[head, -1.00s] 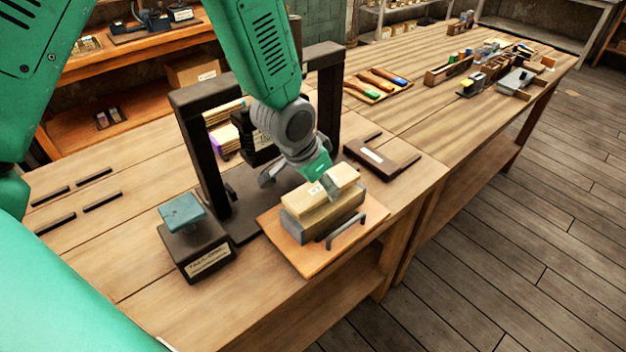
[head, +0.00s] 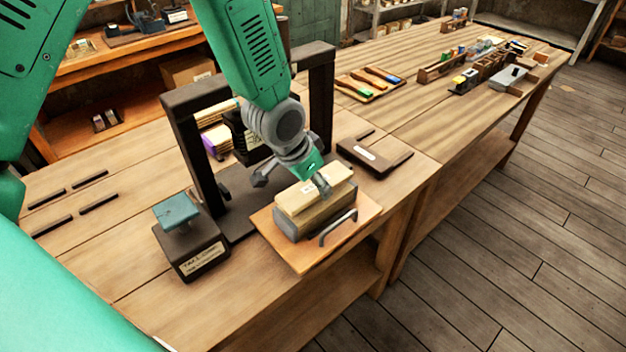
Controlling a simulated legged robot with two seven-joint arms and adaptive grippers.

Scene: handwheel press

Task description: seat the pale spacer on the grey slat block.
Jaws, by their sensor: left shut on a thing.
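The pale spacer (head: 292,204) is a light wooden block with a small label on top. It lies over the grey slat block (head: 296,229), which sits on an orange-brown wooden board (head: 300,262) with a dark handle (head: 338,228). The spacer appears to rest on the slat block, roughly aligned with it; any small gap between them cannot be told. My left gripper (head: 322,187) reaches down from behind and is shut on the pale spacer near its right part. The fingertips partly hide the spacer's top. My right gripper is not in view.
The dark press frame (head: 190,150) stands close behind the board. A dark box with a teal pad (head: 177,210) stands to the left. A dark flat tray (head: 372,157) lies to the right. Coloured-handled tools (head: 370,82) lie farther back. The bench's left part is mostly clear.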

